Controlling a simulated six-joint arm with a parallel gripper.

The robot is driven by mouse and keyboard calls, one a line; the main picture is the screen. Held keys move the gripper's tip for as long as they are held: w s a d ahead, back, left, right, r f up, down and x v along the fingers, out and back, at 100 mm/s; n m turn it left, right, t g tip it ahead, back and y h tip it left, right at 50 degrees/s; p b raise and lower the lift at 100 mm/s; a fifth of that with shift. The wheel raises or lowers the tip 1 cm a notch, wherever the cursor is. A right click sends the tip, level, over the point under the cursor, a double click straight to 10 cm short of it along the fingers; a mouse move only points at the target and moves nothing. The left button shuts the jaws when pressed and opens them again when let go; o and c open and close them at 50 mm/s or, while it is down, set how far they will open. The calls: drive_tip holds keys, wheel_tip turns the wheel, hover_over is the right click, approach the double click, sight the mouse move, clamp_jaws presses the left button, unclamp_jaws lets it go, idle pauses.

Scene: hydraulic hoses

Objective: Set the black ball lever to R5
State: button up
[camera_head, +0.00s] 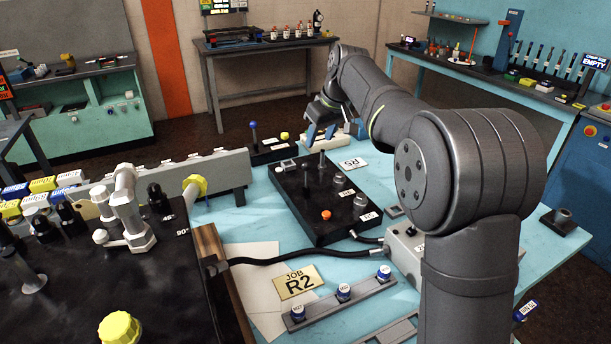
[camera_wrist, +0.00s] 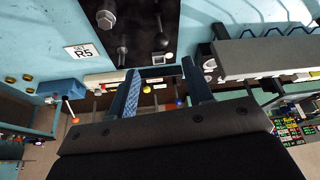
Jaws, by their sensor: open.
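The black ball lever (camera_wrist: 162,41) shows in the wrist view as a dark ball with a thin rod, just beyond my fingertips. In the camera_head view a dark upright lever (camera_head: 321,166) stands on the black box (camera_head: 318,232) at the middle of the bench; it seems to be the same one. My gripper (camera_head: 322,132) is open and empty, behind the lever in that view. In the wrist view its two fingers (camera_wrist: 160,69) are wide apart, with the ball outside them. Scale marks by the lever are too small to read.
The box also carries an orange knob (camera_head: 326,215) and silver fittings (camera_head: 361,203). A blue ball lever (camera_head: 253,131) and yellow knob (camera_head: 284,135) stand behind it. A "JOB R2" card (camera_head: 297,282) and black hose (camera_head: 300,257) lie in front.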

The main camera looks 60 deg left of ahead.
sight(307, 169)
drive_tip(key=x, duration=1.7)
drive_tip(key=shift+f, duration=0.2)
clamp_jaws()
